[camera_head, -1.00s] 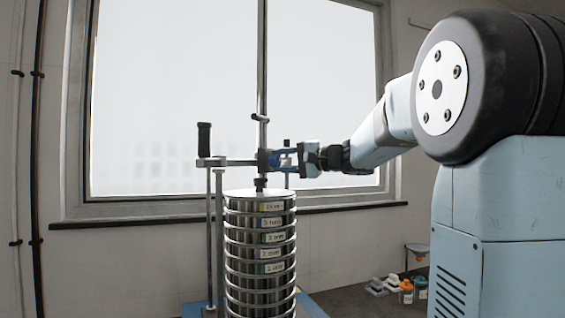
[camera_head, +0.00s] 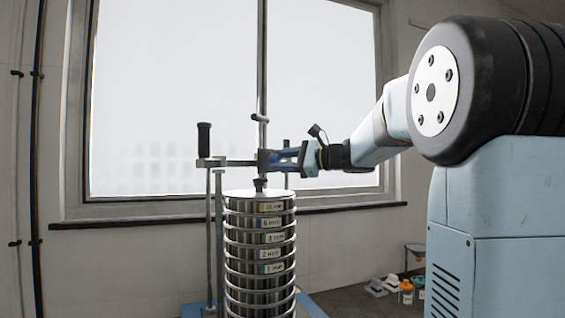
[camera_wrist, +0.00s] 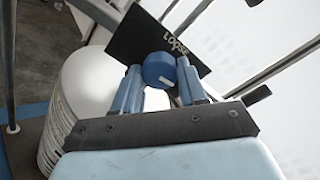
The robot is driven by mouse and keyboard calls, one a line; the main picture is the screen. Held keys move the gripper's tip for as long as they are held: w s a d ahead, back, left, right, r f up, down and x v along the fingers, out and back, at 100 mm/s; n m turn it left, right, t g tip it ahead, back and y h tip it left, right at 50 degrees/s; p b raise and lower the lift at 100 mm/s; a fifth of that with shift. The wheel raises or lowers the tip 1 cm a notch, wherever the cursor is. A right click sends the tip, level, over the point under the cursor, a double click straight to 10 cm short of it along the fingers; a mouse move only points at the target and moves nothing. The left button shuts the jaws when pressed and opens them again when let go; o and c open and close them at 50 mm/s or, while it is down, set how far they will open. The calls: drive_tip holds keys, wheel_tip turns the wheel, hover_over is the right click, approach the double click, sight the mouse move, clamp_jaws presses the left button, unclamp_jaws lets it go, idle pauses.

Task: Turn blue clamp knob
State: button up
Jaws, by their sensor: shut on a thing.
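The blue clamp knob (camera_wrist: 158,71) is a round blue cap with a small pale mark, in front of a dark plate (camera_wrist: 140,36) whose lettering seems to read "LOOSE". My gripper (camera_wrist: 158,66) has one finger on each side of the knob and is shut on it. In the head view, my gripper (camera_head: 288,158) reaches in from the right to the clamp bar, and its fingers mostly hide the knob. Below stands the sieve stack (camera_head: 260,240), its pale lid (camera_wrist: 88,85) under my fingers in the wrist view.
The clamp bar (camera_head: 235,163) runs left to an upright with a black handle (camera_head: 204,138). Metal rods (camera_head: 219,240) stand beside the stack. A window (camera_head: 180,90) is behind. Small bottles (camera_head: 406,290) lie on the floor at lower right.

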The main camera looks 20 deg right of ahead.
drive_tip(key=shift+f+m, duration=0.3)
drive_tip(key=shift+m, duration=0.4)
drive_tip(key=o, duration=0.8)
drive_tip(key=shift+w, duration=0.15)
drive_tip(key=shift+o, duration=1.3)
drive_tip(key=shift+r, duration=0.15)
drive_tip(key=v, duration=1.3)
drive_tip(key=shift+s+d, duration=0.25)
drive_tip(key=shift+d, duration=0.1)
